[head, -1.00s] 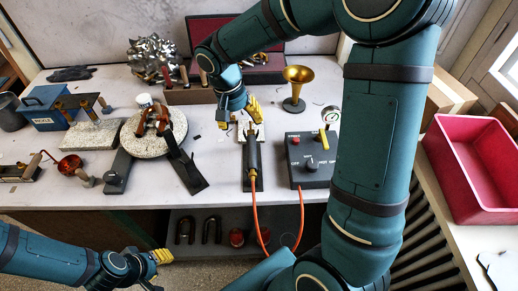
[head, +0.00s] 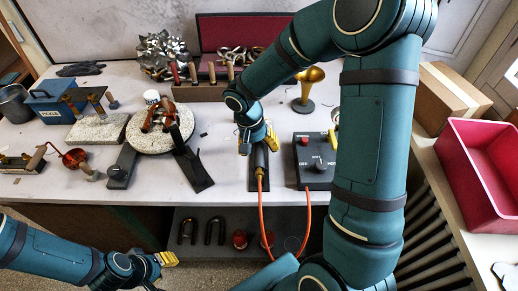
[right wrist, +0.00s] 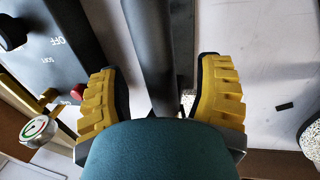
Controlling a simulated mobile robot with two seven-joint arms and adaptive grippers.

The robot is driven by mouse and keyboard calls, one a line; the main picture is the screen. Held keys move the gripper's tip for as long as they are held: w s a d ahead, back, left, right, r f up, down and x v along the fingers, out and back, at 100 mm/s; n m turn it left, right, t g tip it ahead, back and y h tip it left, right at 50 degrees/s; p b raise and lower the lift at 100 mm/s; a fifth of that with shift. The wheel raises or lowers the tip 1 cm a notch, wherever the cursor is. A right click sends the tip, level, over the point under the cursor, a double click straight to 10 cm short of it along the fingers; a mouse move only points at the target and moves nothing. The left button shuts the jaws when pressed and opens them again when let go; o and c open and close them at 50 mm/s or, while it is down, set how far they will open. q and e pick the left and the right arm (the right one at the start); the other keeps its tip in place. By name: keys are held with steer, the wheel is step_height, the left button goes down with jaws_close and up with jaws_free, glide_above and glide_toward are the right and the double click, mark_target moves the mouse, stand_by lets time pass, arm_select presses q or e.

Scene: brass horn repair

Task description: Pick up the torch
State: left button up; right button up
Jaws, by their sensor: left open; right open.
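The torch (head: 260,160) is a dark cylinder lying on the bench, with an orange hose (head: 261,205) leaving its near end. My right gripper (head: 258,139) is over the torch and hides its far part. In the right wrist view, the yellow fingers of my right gripper (right wrist: 160,95) are apart, one on each side of the torch's dark barrel (right wrist: 150,45), with gaps visible on both sides. My left gripper (head: 167,259) is open and empty, low in front of the bench and far from the torch.
A dark control box (head: 313,172) with a red button and knob stands right of the torch. A brass horn bell (head: 306,90) stands behind it. A black angled stand (head: 195,172) and a round stone-like disc (head: 160,133) are to the left. A pink bin (head: 490,180) is far right.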

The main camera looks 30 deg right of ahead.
steer(key=shift+s+d+f, duration=0.1)
steer(key=shift+d+f, duration=0.1)
steer(key=shift+f, duration=0.95)
jaws_close()
steer(key=shift+r, duration=0.1)
